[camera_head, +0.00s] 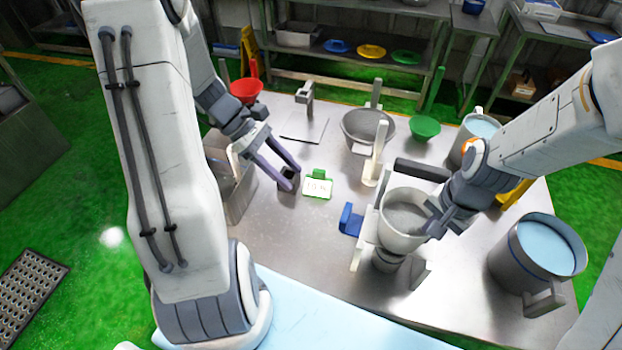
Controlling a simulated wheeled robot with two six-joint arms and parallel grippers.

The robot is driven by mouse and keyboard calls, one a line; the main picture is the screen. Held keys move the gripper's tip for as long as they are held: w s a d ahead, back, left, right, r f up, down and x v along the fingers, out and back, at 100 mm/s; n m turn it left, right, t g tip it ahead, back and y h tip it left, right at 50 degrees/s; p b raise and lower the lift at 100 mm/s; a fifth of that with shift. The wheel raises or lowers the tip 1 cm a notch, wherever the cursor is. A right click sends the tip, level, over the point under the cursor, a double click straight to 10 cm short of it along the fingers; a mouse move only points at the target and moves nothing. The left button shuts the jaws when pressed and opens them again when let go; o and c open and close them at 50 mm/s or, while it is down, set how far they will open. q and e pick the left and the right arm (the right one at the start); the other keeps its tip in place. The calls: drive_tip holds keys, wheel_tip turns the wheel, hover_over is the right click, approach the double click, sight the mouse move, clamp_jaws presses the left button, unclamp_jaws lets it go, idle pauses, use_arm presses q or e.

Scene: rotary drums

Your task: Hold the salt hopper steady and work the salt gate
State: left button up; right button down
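A whitish round hopper (402,244) with grey grainy contents, which I take as the salt hopper, stands upright on a stand at the table's right front. My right gripper (436,217) is at its right rim, seeming to touch it; its fingertips are partly hidden, so its grip is unclear. A blue piece (350,220), perhaps the salt gate, sits low just left of the hopper. My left gripper (289,177) points down over the table left of it, fingers apart, with a dark patch between the tips. It is well clear of the blue piece.
A green-framed display (317,185) lies right of my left gripper. A grey hopper (368,127), red bowl (246,90) and green bowl (425,127) are behind. A grey drum with pale blue contents (519,265) stands at right. The table's front middle is clear.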

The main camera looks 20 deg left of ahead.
use_arm(q)
drive_tip(key=w+d+r+m+g+y, duration=0.1)
drive_tip(key=w+d+m+g+y, duration=0.3)
drive_tip(key=d+m, duration=0.55)
drive_tip(key=m+g+y, duration=0.1)
drive_tip(key=m+y, duration=0.4)
drive_tip(key=m, duration=0.3)
approach(346, 211)
drive_tip(key=shift+h, duration=0.3)
drive_tip(key=x, duration=1)
drive_tip(key=shift+s+a+f, duration=0.1)
drive_tip(key=shift+a+f, duration=0.05)
drive_tip(key=shift+f, duration=0.1)
clamp_jaws()
